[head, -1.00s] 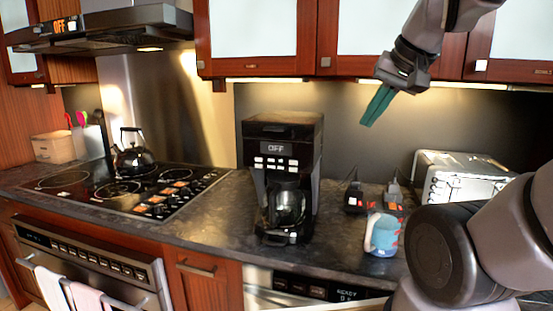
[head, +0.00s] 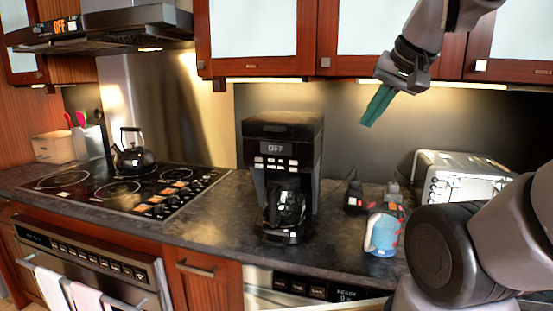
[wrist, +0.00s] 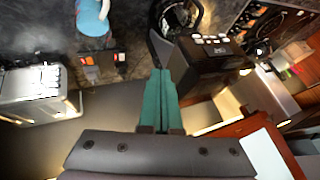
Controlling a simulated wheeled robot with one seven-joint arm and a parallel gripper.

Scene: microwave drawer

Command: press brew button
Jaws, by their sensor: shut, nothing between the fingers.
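A black coffee maker (head: 283,185) stands upright on the counter in the middle of the head view. Its display (head: 276,148) reads OFF, and a panel of several small light buttons (head: 276,163) sits just below it. A glass carafe (head: 288,207) is in its lower bay. My gripper (head: 369,124) has teal fingers, shut and empty. It hangs in the air above and to the right of the coffee maker, apart from it.
A blue mug (head: 382,233) stands on the counter right of the coffee maker. A toaster (head: 462,180) is farther right. Left are the stovetop (head: 120,190) and a kettle (head: 133,152). Upper cabinets (head: 265,40) hang above. Counter left of the coffee maker (head: 222,215) is clear.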

